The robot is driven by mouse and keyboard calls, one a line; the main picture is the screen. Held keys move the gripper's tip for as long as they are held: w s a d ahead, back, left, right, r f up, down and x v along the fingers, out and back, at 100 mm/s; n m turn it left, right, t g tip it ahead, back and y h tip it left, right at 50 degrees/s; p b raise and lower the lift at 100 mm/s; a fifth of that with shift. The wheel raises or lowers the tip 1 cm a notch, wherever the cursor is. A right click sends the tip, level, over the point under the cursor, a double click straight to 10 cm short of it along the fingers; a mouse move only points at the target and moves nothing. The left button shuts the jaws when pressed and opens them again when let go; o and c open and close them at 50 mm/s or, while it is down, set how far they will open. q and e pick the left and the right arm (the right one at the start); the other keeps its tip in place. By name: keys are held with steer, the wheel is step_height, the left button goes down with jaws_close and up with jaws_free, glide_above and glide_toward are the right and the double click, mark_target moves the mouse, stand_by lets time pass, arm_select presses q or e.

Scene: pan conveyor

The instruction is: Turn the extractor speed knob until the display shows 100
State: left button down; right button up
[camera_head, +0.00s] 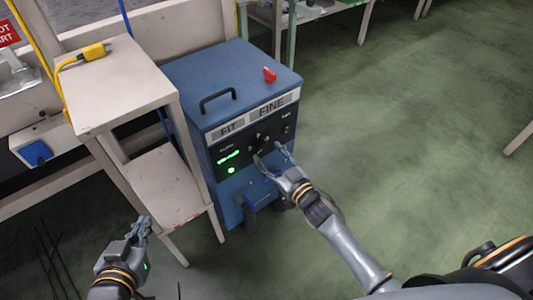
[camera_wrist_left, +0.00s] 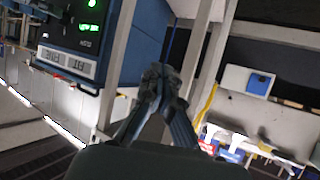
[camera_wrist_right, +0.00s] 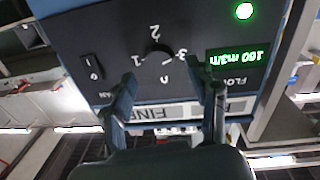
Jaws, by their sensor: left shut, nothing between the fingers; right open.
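The blue extractor unit (camera_head: 225,85) has a black front panel with a green-lit display (camera_head: 229,157). In the right wrist view the display (camera_wrist_right: 238,57) appears upside down and ends in m3/h; its middle digit is hard to tell, 0 or 6. The black speed knob (camera_wrist_right: 158,58) sits among the marks 0, 1, 2 and 3. My right gripper (camera_head: 268,153) is open in front of the panel, its fingers (camera_wrist_right: 164,75) apart with the knob showing between them; contact cannot be told. My left gripper (camera_head: 142,228) is shut and empty, low by the stand.
A rocker switch (camera_wrist_right: 92,68) is beside the knob, and a round green light (camera_wrist_right: 244,10) is near the display. A beige stand (camera_head: 115,85) with a yellow connector (camera_head: 92,52) adjoins the unit on the left. Green floor (camera_head: 400,130) to the right is free.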

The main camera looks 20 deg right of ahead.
arm_select(q)
steer(key=shift+w+d+r+t, duration=0.15)
steer(key=shift+w+r+t, duration=0.15)
steer(key=shift+r, duration=0.2)
steer(key=shift+w+d+r+t, duration=0.15)
steer(key=shift+w+r+t, duration=0.15)
steer(key=shift+r, duration=0.2)
arm_select(e)
steer(key=shift+x, duration=1.05)
steer(key=c, duration=1.1)
steer(key=shift+c, duration=0.2)
